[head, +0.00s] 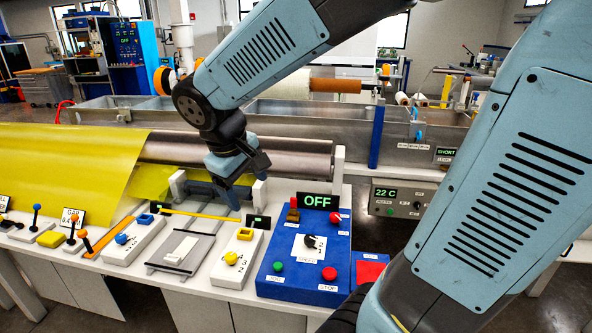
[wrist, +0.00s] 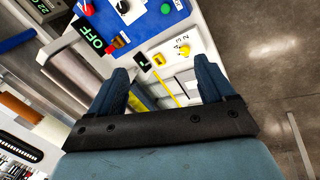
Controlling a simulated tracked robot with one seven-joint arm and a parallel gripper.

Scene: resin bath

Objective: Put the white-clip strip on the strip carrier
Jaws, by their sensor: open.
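My gripper (head: 230,188) hangs above the bench in the head view, behind the grey plate and left of the blue control box. In the wrist view my gripper (wrist: 162,78) has its two dark fingers spread, with nothing held between them. A flat grey plate (head: 199,244) on thin rails lies on the bench, with a white piece (head: 181,250) on it. I cannot tell whether these are the strip carrier and the white-clip strip. A narrow yellow bar (head: 205,214) lies behind the plate; it also shows between the fingers in the wrist view (wrist: 167,89).
White boxes with a blue knob (head: 121,239) and a yellow knob (head: 231,258) flank the plate. The blue control box (head: 300,260) with an OFF display stands to the right. Yellow sheet (head: 70,165) and a roller (head: 235,150) lie behind. An orange strip (head: 98,240) lies left.

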